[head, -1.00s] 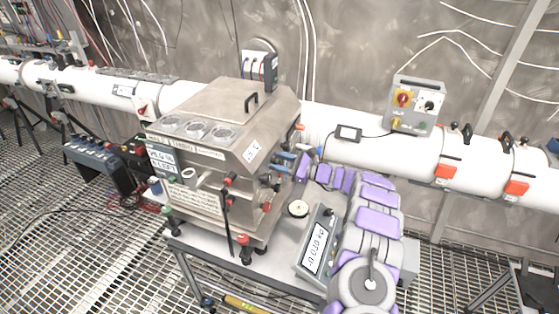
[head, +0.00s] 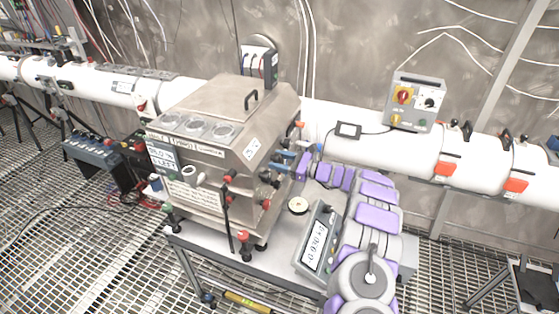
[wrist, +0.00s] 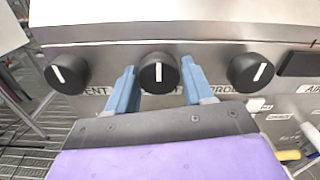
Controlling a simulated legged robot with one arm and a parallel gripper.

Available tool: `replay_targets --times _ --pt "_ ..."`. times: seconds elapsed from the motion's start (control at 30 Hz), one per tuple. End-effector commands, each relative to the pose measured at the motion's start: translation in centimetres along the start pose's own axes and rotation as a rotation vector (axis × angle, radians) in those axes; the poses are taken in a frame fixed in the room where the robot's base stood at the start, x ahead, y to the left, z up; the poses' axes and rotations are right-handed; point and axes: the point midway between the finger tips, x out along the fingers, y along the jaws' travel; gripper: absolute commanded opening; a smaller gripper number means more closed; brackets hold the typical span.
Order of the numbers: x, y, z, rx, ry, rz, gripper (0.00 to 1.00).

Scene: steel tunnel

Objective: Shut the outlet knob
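Three black round knobs with white pointer lines sit in a row on the steel box's side in the wrist view. The middle knob (wrist: 158,73) has its pointer upright. The left knob (wrist: 67,72) has its pointer tilted left, and the right knob (wrist: 248,73) has its pointer tilted slightly right. My gripper (wrist: 159,78) has its blue fingers apart, one on each side of the middle knob; I cannot tell if they touch it. The labels below are partly hidden by my gripper, so I cannot read which knob is the outlet. In the head view the steel box (head: 215,95) hides part of the gripper.
The box stands on a grey table (head: 270,262) with a digital display unit (head: 318,238) and a small round gauge (head: 298,206) beside my arm. A white pipe (head: 350,150) runs behind along the wall. Metal grating covers the floor.

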Motion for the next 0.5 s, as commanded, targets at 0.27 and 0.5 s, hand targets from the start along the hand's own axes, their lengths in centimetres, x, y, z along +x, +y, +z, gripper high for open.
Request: replay_targets --times 0.27,0.5 --pt "-0.03 0.11 0.46 -0.006 -0.005 0.000 0.69" --pt "-0.58 0.03 0.51 -0.007 -0.005 -0.001 0.69"
